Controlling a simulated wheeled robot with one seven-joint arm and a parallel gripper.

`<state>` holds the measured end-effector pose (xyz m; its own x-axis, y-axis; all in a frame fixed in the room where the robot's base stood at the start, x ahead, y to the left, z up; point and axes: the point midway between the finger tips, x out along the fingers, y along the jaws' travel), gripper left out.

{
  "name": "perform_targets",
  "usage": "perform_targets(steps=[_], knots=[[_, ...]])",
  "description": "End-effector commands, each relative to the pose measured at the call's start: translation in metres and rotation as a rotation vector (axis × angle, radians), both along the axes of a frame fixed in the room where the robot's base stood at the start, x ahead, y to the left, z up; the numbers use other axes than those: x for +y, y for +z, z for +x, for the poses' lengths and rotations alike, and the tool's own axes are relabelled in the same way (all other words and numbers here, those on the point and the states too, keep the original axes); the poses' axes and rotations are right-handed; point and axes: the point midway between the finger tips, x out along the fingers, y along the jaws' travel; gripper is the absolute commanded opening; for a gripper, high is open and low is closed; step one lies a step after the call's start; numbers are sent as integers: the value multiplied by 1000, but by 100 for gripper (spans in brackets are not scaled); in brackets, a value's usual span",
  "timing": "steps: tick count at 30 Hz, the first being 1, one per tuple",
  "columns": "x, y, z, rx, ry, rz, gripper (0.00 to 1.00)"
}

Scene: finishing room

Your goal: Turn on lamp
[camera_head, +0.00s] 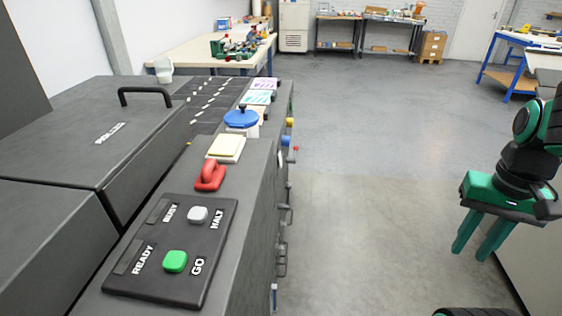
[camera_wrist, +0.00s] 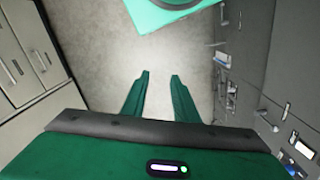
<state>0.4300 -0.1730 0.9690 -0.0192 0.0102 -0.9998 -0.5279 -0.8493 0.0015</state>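I cannot make out a lamp for certain in either view. A black control panel (camera_head: 163,262) lies on the dark bench at lower left in the head view. It carries a green GO button (camera_head: 175,261), a light grey HALT button (camera_head: 197,215) and dark strips marked READY and BUSY. My gripper (camera_head: 471,255) is at the right of the head view, over open floor and well apart from the panel. Its two green fingers point down and stand apart with nothing between them. The wrist view shows the same open, empty fingers (camera_wrist: 160,75) above grey floor.
A red handle (camera_head: 210,177), a yellow-and-white block (camera_head: 226,147) and a blue-lidded pot (camera_head: 241,119) stand along the bench's right edge. A black-handled dark cover (camera_head: 90,125) is at left. Knobs and handles stick out of the bench side. The middle floor is clear.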

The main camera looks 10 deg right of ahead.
Motion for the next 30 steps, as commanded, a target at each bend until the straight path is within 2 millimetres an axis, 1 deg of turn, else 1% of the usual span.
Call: perform_targets(steps=[1, 2, 3, 5, 8, 11, 12, 14, 15, 17, 18, 24, 30], knots=[[0, 0, 0, 0, 0, 0, 14], [0, 4, -8, -9, 2, 0, 7], [0, 6, -9, -17, 4, 0, 0], [1, 8, -3, -22, 8, 1, 0], [3, 11, 20, -35, 26, 6, 0], [7, 15, 53, -59, 51, 18, 0], [10, 17, 68, -71, 64, 25, 0], [15, 18, 91, -88, 82, 39, 0], [18, 19, 107, -101, 93, 50, 0], [25, 20, 129, -117, 112, 70, 0], [30, 20, 144, -131, 124, 83, 0], [59, 18, 214, -183, 180, 175, 0], [94, 14, 276, -231, 227, 296, 0]])
